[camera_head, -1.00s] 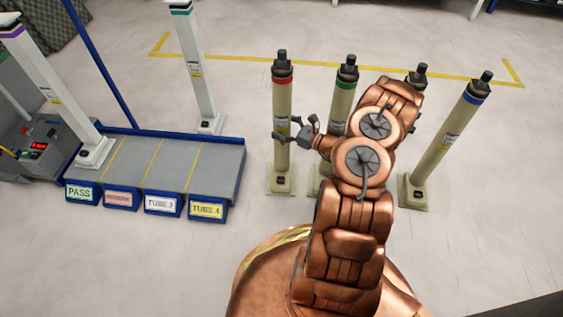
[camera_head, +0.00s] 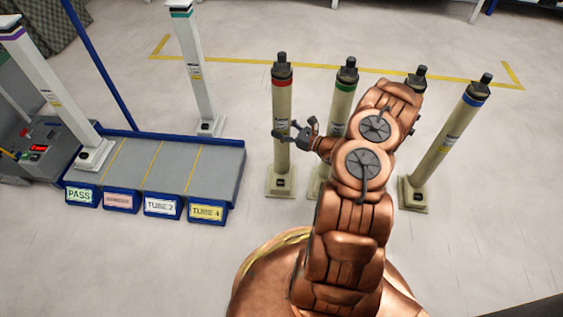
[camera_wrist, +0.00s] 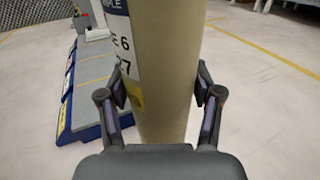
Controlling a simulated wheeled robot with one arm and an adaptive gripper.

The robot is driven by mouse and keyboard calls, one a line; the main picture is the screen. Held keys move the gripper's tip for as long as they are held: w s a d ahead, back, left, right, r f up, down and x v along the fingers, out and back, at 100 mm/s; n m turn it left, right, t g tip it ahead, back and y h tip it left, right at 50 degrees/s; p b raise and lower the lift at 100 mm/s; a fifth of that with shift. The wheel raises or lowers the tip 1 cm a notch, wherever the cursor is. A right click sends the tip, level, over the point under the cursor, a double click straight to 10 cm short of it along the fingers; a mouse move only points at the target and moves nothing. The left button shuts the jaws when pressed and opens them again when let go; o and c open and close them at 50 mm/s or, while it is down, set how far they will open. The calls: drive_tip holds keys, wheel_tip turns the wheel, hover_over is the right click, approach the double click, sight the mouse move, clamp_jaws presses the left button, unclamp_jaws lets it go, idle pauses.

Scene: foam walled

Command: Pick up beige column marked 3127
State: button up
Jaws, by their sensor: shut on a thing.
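A beige column with a red band (camera_head: 281,105) stands upright on its square foot, leftmost of the beige row. My gripper (camera_head: 290,133) is at its middle height, with fingers on both sides of the shaft. In the wrist view the beige shaft (camera_wrist: 162,75) fills the space between the fingers of my gripper (camera_wrist: 160,95), which is shut on it. Its label (camera_wrist: 118,40) is turned partly away; a 6 and, below it, a number ending in 7 show. The full number cannot be read. The column's foot is on the floor.
Beige columns with a green band (camera_head: 344,88), a dark top (camera_head: 417,76) and a blue band (camera_head: 452,130) stand to the right, partly behind my arm.

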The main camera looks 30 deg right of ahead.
clamp_jaws()
